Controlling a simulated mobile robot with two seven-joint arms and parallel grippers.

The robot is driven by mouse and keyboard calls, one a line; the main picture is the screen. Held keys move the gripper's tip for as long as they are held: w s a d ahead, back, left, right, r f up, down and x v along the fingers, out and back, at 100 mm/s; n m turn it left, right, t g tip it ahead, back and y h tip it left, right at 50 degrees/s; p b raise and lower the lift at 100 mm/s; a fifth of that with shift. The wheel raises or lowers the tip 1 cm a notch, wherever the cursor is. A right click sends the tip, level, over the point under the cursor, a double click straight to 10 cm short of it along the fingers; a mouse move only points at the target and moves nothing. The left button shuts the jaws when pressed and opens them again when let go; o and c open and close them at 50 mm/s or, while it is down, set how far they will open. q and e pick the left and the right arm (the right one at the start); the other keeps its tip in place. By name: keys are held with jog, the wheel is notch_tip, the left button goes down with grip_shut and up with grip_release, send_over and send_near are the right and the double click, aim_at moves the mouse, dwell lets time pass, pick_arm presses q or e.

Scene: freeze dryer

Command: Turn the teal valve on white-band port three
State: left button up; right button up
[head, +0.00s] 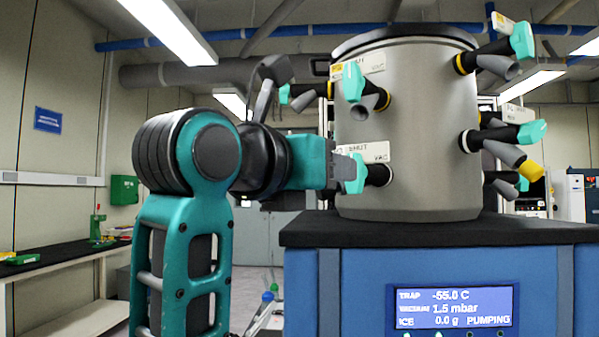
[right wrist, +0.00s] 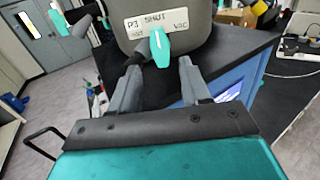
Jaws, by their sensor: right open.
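The teal valve handle (head: 357,175) of port three is on the low front of the grey drum (head: 405,125). In the right wrist view the valve (right wrist: 159,46) hangs under a white label (right wrist: 157,33) reading P3 SHUT and VAC. My right gripper (head: 343,168) reaches it from the left in the head view. In the right wrist view its two fingers (right wrist: 160,68) are open, one on each side of the valve's lower end. I cannot tell whether they touch it. The port's band is hidden. My left gripper is not in view.
Another teal valve (head: 353,82) with a yellow-marked label sits above, and several more ports line the drum's right side. The drum stands on a dark top (head: 430,232) over a blue cabinet whose screen (head: 453,307) reads PUMPING. A bench (head: 65,260) stands at the far left.

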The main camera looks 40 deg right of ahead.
jog(key=v, duration=0.6)
dwell(0.5)
